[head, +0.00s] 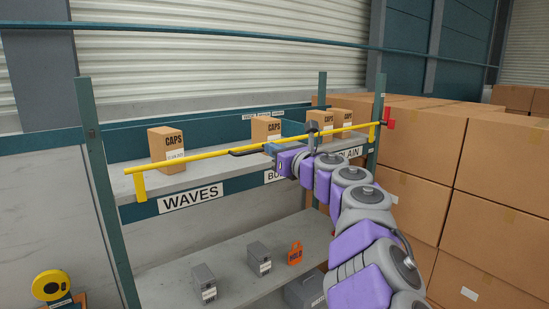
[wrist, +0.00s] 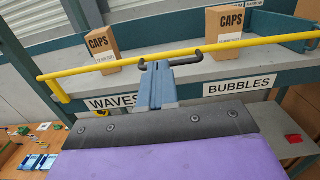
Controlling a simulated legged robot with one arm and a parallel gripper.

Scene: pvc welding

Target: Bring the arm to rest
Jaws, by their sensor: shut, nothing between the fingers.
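My arm (head: 345,195), purple and grey, reaches up and left from the lower right of the head view. My gripper (head: 245,150) is at the shelf's upper level, close to the yellow bar.
The rack's upper shelf (head: 205,178) holds several CAPS boxes (head: 165,150) behind the yellow bar. Grey bins (head: 204,284) and an orange item (head: 295,253) stand on the lower shelf. Large cartons (head: 500,165) are stacked at right. A yellow round device (head: 50,286) is at lower left.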

